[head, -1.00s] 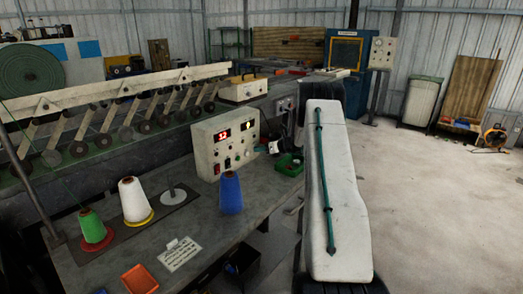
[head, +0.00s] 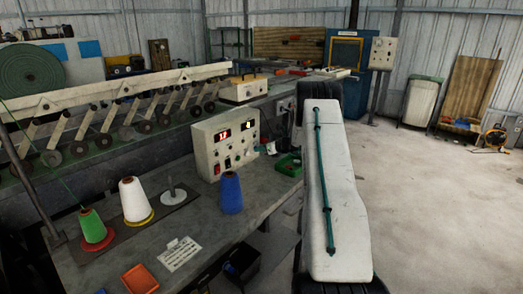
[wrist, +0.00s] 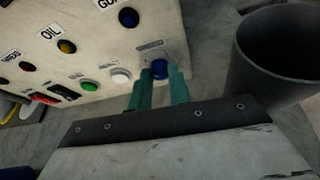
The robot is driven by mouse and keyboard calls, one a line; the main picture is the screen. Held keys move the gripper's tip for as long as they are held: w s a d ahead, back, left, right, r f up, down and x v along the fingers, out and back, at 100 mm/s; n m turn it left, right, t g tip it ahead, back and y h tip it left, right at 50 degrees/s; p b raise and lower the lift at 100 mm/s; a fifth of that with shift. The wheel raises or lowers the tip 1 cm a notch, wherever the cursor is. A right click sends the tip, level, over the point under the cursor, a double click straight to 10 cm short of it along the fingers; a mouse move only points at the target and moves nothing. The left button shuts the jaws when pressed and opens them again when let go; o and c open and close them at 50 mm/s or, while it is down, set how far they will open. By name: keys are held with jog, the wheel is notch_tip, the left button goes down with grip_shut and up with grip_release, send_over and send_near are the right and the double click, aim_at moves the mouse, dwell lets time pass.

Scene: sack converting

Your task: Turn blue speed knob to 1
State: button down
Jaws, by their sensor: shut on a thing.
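The red digits are too small to read for certain. In the wrist view, the blue knob (wrist: 159,68) is at the lower edge of the panel. My gripper (wrist: 159,76) has its two teal fingers closed on either side of this knob. The label above it is too blurred to read. In the head view, I cannot make out the fingers or the knob.
On the panel sit another blue control (wrist: 129,17), a yellow one (wrist: 66,47), a white button (wrist: 121,76) and a green one (wrist: 88,86). A dark round cup (wrist: 277,60) stands close right of my gripper. A blue yarn cone (head: 231,193) stands before the box.

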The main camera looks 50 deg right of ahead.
jog(key=shift+a+n+h, duration=0.2)
jog(key=shift+n+h, duration=0.6)
jog(key=shift+n, duration=0.2)
jog(key=n+h, duration=0.2)
jog(key=n, duration=0.1)
jog(key=shift+a+f, duration=0.1)
jog(key=shift+a, duration=0.15)
jog(key=n+t+h, duration=0.1)
jog(key=n+h, duration=0.1)
jog(key=n, duration=0.1)
jog(key=shift+a+f, duration=0.15)
jog(key=shift+a+f+n+t+h, duration=0.15)
jog(key=shift+n+t+h, duration=0.45)
jog(key=shift+n, duration=0.7)
jog(key=c, duration=1.3)
grip_release()
jog(key=shift+s, duration=0.1)
